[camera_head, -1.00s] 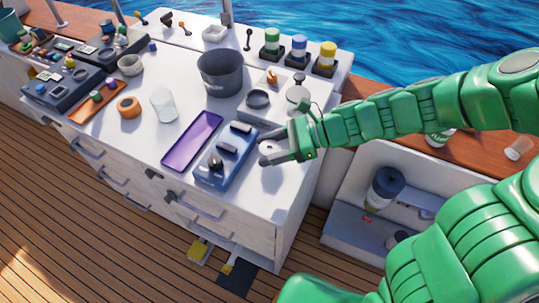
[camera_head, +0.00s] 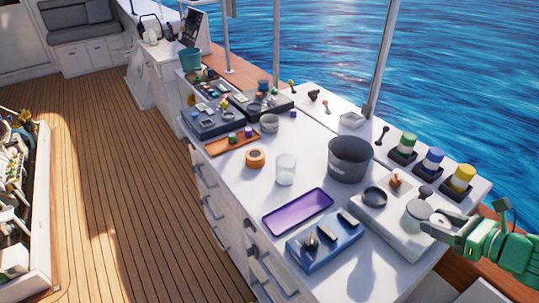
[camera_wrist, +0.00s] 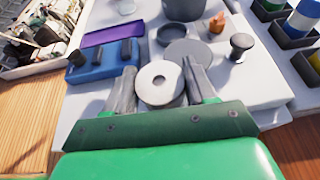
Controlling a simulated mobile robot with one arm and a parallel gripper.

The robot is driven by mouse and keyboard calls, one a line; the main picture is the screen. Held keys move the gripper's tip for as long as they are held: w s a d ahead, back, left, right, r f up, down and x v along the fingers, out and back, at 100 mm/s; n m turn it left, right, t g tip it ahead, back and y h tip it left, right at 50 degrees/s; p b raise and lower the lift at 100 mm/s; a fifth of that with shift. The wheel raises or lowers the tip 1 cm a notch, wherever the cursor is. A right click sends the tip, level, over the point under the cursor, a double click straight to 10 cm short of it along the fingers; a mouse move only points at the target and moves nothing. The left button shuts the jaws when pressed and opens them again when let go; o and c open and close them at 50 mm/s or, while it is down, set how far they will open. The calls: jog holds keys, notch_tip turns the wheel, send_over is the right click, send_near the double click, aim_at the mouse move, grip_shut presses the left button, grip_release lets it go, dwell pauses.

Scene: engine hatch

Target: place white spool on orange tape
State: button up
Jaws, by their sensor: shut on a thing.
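In the head view my gripper (camera_head: 440,230) is at the right edge, above the right end of the white counter, and the spool (camera_head: 439,219) is partly hidden there.
Between them stand a dark grey pot (camera_head: 350,160), a clear glass (camera_head: 286,169), a purple tray (camera_head: 298,211) and a blue switch box (camera_head: 324,240). An orange-brown tray (camera_head: 232,141) with small items lies behind the tape. Bare counter surrounds the tape.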

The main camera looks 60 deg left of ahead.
jog(key=w+d+r+m+t+h, duration=0.3)
jog(key=w+d+m+t+h, duration=0.4)
jog(key=w+d, duration=0.7)
jog(key=w+d+r+m+t+h, duration=0.25)
jog(key=w+d+m+t, duration=0.45)
jog(key=w+d, duration=0.7)
jog(key=w+a+f+m+h, duration=0.2)
jog(key=a+m+h, duration=0.15)
jog(key=a, duration=1.65)
jog(key=s+a+r, duration=0.1)
jog(key=s+a, duration=0.3)
jog(key=a, duration=0.8)
jog(key=s+a+r, duration=0.2)
jog(key=s+a, duration=0.3)
jog(key=a, duration=0.7)
jog(key=s+a, duration=1.6)
jog(key=a, duration=0.1)
jog(key=s+a+f, duration=0.1)
jog(key=s+a, duration=0.5)
jog(key=s, duration=0.7)
jog(key=s+a, duration=0.6)
jog(key=s, duration=0.6)
send_over(255, 154)
jog(key=shift+g, duration=0.4)
jog(key=shift+d+f, duration=0.15)
jog(key=shift+f, duration=4.75)
